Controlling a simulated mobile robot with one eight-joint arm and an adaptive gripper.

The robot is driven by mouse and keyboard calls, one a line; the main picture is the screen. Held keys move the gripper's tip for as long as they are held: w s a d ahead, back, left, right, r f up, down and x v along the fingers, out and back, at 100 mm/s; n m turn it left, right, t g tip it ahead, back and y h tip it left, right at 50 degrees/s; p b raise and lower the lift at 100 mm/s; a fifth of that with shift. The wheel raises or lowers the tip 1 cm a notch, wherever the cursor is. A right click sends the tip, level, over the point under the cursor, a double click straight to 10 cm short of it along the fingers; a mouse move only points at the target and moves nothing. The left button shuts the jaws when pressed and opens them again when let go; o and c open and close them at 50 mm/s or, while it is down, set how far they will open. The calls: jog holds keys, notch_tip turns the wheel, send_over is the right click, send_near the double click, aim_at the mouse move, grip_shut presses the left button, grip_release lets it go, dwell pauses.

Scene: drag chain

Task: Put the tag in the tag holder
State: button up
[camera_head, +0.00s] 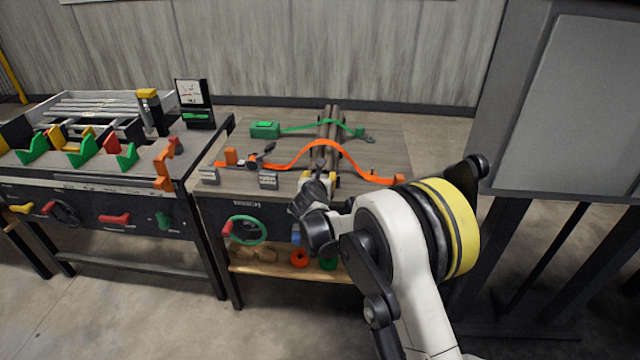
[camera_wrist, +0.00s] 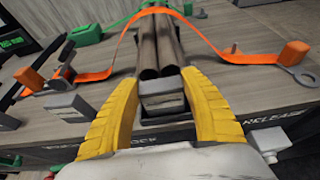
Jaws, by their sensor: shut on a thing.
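My gripper (camera_wrist: 162,105) shows yellow fingers on both sides of a small grey block with a pale label, which looks like the tag (camera_wrist: 162,103). It is shut on this block, over the bench's front edge, in front of two dark pipes. In the head view my gripper (camera_head: 320,179) is at the bench front, partly hidden by my arm, and the tag cannot be made out. Two similar grey labelled blocks stand to the left, one nearer (camera_head: 268,180) and one farther left (camera_head: 208,176). I cannot tell which thing is the tag holder.
The pipes (camera_wrist: 160,45) lie along the bench (camera_head: 225,190). An orange strap (camera_head: 320,147) arches over them, with a green strap (camera_head: 300,127) behind. A pale fitting (camera_wrist: 268,140) juts at the front right in the wrist view. A green handwheel (camera_head: 248,230) is on the bench front.

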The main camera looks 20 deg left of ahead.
jog(key=o, duration=1)
jog(key=shift+f, duration=0.4)
jog(key=shift+s+r, duration=0.1)
jog(key=shift+r, duration=0.1)
jog(key=p+v, duration=0.5)
jog(key=v, duration=0.7)
jog(key=shift+f, duration=0.1)
